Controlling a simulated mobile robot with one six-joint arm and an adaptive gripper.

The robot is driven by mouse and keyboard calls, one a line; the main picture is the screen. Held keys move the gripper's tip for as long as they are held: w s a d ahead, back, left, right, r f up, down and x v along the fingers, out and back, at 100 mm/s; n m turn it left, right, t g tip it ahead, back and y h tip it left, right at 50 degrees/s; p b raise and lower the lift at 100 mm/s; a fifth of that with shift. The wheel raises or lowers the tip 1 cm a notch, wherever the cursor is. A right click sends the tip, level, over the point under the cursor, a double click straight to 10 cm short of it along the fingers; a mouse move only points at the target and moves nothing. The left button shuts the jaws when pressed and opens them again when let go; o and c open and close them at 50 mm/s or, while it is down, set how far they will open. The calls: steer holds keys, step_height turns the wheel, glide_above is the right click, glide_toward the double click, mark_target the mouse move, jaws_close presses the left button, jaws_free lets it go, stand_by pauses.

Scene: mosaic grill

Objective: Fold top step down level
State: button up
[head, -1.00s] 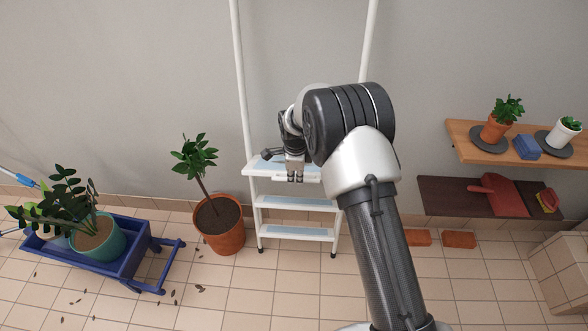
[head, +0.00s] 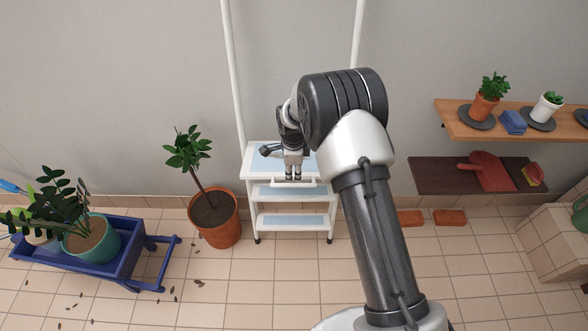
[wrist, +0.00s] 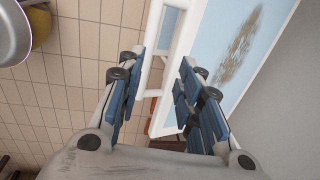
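The white step stool (head: 247,205) with pale blue treads stands against the wall. Its top step (head: 257,158) looks about level, with its tread facing up. In the wrist view the top step (wrist: 278,25) fills the upper right, with a brown smudge on its pale blue tread. My gripper (head: 293,176) is over the front of the top step, fingers pointing down. In the wrist view my gripper (wrist: 160,95) is open, its blue pads apart, with white rails and floor visible in the gap. I cannot tell whether a finger touches the step. My arm hides the step's right side.
A potted tree (head: 215,218) stands just left of the stool. A blue cart (head: 125,262) with plants is farther left. Wall shelves (head: 455,121) with pots and a red dustpan (head: 490,170) are at right. Bricks (head: 450,217) lie below. The floor in front of the stool is clear.

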step_height(320, 180, up, 12)
steer(key=s, duration=0.1)
steer(key=shift+s, duration=0.35)
steer(key=shift+d, duration=0.1)
steer(key=shift+c, duration=0.2)
